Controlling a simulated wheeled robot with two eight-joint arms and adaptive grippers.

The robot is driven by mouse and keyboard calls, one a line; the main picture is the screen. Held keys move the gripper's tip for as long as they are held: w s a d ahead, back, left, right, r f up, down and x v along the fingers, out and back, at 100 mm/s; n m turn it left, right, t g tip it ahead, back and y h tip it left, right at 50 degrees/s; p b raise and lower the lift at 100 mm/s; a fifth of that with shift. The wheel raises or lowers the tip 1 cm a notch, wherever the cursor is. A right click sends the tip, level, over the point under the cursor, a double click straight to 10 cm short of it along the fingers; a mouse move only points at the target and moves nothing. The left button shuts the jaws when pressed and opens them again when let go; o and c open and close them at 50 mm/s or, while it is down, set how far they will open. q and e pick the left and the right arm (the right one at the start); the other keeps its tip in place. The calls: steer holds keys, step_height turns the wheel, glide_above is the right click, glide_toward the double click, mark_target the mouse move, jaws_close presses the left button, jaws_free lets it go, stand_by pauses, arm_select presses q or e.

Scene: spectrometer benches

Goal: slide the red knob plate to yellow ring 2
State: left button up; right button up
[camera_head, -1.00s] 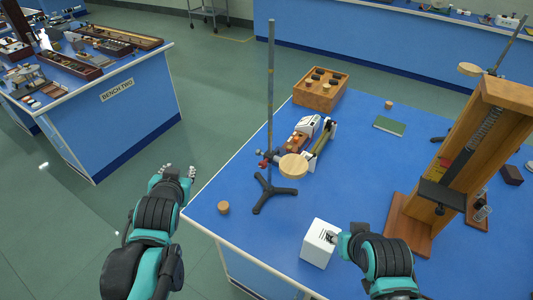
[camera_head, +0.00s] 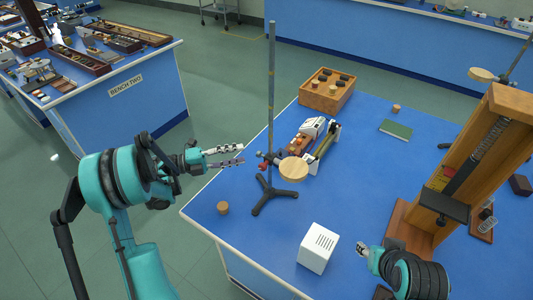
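A tall grey rod stand (camera_head: 271,95) on a black tripod foot stands near the left edge of the blue bench. A round wooden plate (camera_head: 293,169) is held low on the rod by a clamp with a red knob (camera_head: 264,165).
A white box (camera_head: 318,248) sits at the bench front, with a small wooden disc (camera_head: 223,208) near the left edge. A device (camera_head: 316,142) lies behind the plate. A tall wooden spring frame (camera_head: 465,165) stands at the right. A wooden tray (camera_head: 327,90) is at the back.

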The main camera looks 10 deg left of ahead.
mark_target(259, 154)
arm_select(q)
steer(key=x, duration=0.2)
steer(key=b+x, duration=0.1)
steer(key=x, duration=0.2)
steer(key=f+x, duration=0.1)
steer(key=x, duration=0.1)
steer(key=shift+s+d+b, duration=0.15)
steer(key=shift+d+b, duration=0.25)
steer(key=shift+d, duration=0.05)
